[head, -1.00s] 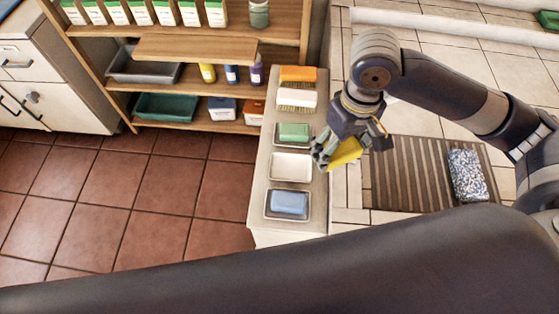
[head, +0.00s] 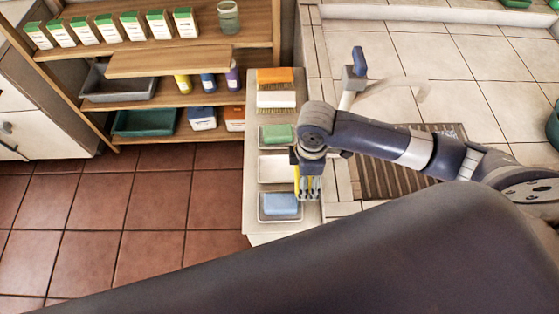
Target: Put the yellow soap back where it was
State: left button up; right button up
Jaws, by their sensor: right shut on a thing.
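My right gripper (head: 308,190) points down at the right edge of the narrow white counter, between the empty white dish and the blue soap's dish. It is shut on the yellow soap (head: 297,183), which shows only as thin strips beside and between the fingers. The empty white dish (head: 271,169) is partly covered by the gripper on its right side. I cannot tell whether the soap touches it. The blue soap (head: 281,204) lies in the near dish, and the green soap (head: 278,134) lies in the far dish. My left gripper is not in view.
An orange brush (head: 274,75) and a white brush (head: 276,98) lie farther back on the counter. A tap with a blue handle (head: 359,62) stands right of them, near a slatted brown mat (head: 385,182). Wooden shelves (head: 258,50) with boxes and bottles stand at the back left.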

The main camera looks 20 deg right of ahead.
jog(key=w+a, duration=0.1)
jog(key=w, duration=0.1)
jog(key=w+a, duration=0.1)
jog(key=w, duration=0.1)
jog(key=w+a+p, duration=0.1)
jog(key=w, duration=0.1)
jog(key=shift+w+a+f, duration=0.3)
jog(key=shift+w+a, duration=0.05)
jog(key=shift+w+a+f, duration=0.1)
jog(key=shift+w+a, duration=0.3)
jog(key=shift+w, duration=0.4)
notch_tip(320, 180, down, 3)
jog(key=shift+f+p, duration=0.1)
jog(key=shift+p, duration=0.5)
jog(key=shift+f, duration=0.2)
jog(key=shift+f, duration=0.2)
jog(key=o, duration=1.5)
jog(key=shift+c, duration=0.2)
